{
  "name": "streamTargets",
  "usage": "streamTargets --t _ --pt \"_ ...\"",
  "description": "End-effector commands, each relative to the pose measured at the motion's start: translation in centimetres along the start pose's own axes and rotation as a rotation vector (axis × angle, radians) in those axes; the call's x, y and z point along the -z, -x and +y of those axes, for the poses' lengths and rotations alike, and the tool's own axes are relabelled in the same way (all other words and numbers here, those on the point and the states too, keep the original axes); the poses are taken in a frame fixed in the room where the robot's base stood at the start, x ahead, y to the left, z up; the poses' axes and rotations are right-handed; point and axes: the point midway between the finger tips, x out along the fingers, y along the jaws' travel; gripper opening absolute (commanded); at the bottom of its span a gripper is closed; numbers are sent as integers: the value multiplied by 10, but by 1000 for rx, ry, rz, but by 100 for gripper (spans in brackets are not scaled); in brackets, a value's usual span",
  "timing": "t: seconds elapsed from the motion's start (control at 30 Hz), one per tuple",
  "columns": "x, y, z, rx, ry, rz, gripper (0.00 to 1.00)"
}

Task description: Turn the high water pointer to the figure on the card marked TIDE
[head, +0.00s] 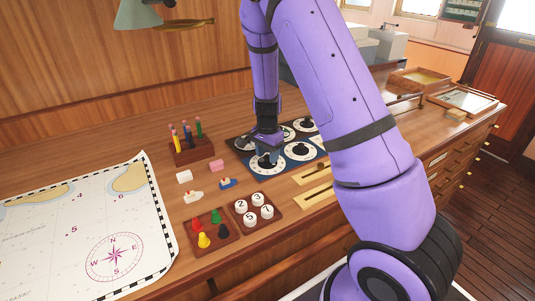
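A dark panel (243,143) on the desk carries several white round dials with black centres. The nearest dial (266,168) sits at the panel's front left corner. My gripper (267,153) points down over this dial, at or just above its black centre. Its fingers are small and dark, so I cannot tell whether they are open, shut or touching the pointer. The dial labels and figures are too small to read, so I cannot tell which is high water. I cannot make out a card marked TIDE.
A rack of pencils (191,151), small blocks and toy boats stand left of the panel. A tray of coloured pegs (208,236) and a tray of numbered discs (238,209) lie in front. A chart (75,237) covers the left. Wooden trays (420,79) stand far right.

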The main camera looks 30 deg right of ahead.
Motion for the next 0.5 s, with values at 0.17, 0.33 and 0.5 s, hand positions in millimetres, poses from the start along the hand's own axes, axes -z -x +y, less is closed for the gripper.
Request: streamTargets --t 0.17,0.33,0.5 --pt "0 0 0 0 0 0 7" --pt "0 0 0 0 3 0 1" --pt "1 1 0 0 37 0 1"
